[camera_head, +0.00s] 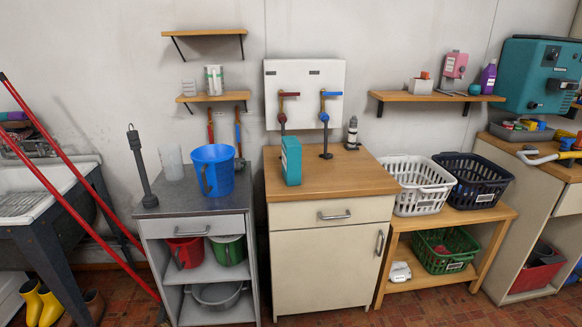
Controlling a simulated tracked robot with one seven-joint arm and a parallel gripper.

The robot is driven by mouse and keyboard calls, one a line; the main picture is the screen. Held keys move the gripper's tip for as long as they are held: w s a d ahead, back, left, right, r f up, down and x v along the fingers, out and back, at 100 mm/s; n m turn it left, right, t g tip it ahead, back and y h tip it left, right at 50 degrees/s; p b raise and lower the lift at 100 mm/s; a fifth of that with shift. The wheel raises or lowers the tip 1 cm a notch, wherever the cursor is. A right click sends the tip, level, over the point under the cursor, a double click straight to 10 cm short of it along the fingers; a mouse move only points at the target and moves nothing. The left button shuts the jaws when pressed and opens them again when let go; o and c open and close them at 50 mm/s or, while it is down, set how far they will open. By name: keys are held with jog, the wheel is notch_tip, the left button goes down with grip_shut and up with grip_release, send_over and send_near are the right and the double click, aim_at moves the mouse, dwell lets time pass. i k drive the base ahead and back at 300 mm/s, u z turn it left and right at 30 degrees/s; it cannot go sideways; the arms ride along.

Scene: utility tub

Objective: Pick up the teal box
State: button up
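The teal box (291,161) is a tall, narrow carton. It stands upright on the wooden top (340,180) of the cream cabinet, left of the middle of that top. Its front and side faces show, with nothing in front of it. A tap with a red handle (287,94) is on the wall panel just above and behind it. A second tap with a blue handle (331,94) is to its right. My gripper is not in this view.
A blue bucket (212,170) and a dark upright tool (140,168) stand on the grey cabinet to the left. White (419,192) and black (478,184) baskets sit to the right. Red poles (65,190) lean at far left. The wooden top's front is clear.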

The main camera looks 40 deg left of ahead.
aim_at(292, 148)
jog(key=z, duration=1.25)
jog(key=i, duration=0.1)
jog(key=u, duration=3.3)
jog(key=i, duration=0.95)
jog(key=z, duration=0.2)
jog(key=k, duration=0.85)
jog(key=u, duration=0.15)
jog(key=i, duration=0.5)
jog(key=u, duration=0.05)
